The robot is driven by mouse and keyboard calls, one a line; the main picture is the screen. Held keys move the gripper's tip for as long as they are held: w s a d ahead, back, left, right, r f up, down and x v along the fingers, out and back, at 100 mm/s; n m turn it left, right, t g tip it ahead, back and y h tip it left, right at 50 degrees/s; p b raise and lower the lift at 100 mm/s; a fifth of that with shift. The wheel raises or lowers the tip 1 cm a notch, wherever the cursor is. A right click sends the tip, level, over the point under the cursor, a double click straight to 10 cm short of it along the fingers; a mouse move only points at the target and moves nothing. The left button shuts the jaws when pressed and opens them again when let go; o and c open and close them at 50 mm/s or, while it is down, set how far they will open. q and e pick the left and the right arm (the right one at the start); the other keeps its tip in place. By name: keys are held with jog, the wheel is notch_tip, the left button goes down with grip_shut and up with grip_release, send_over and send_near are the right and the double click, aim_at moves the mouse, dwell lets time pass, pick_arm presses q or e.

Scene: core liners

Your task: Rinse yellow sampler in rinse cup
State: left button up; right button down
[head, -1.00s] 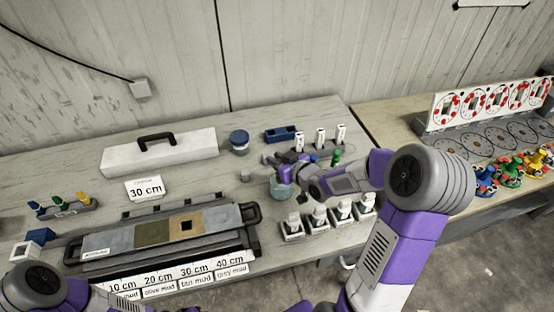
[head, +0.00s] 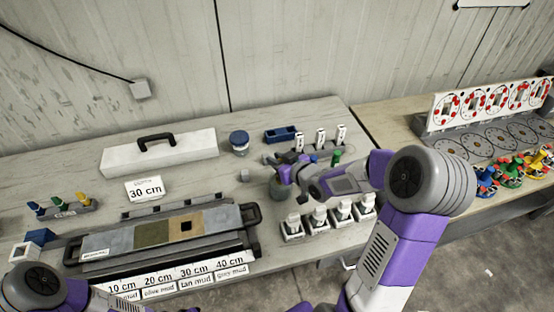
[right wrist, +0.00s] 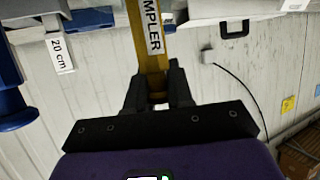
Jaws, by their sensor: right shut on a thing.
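In the right wrist view, my right gripper (right wrist: 158,88) is shut on the yellow sampler (right wrist: 149,50), whose label partly reads "MPLER".
The core tray (head: 243,240) lies left. A "30 cm" card (head: 144,190) stands behind it.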

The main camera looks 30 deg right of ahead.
dwell(0.4)
jog(key=shift+r+p, duration=0.6)
jog(key=shift+r, duration=0.1)
jog(key=shift+f, duration=0.1)
jog(key=shift+f+b, duration=0.7)
jog(key=shift+r, duration=0.2)
jog(key=shift+r+p, duration=0.6)
jog(key=shift+f, duration=0.15)
